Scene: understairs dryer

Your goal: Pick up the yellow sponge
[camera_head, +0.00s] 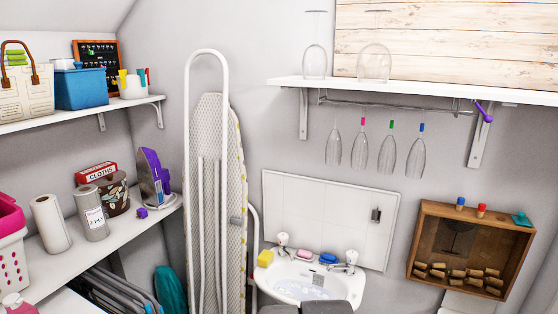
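The yellow sponge (266,258) is a small block on the left rim of the white sink (322,292), beside the left tap (283,243). Nothing is in contact with it from above. Dark grey shapes at the bottom edge, in front of the sink, may be part of my arm. My gripper's fingers do not show.
A pink soap (304,255) and a blue item (328,258) lie along the sink's back rim, near the right tap (351,258). An ironing board (218,190) leans on the wall at left. A wooden box (517,250) with corks hangs at right.

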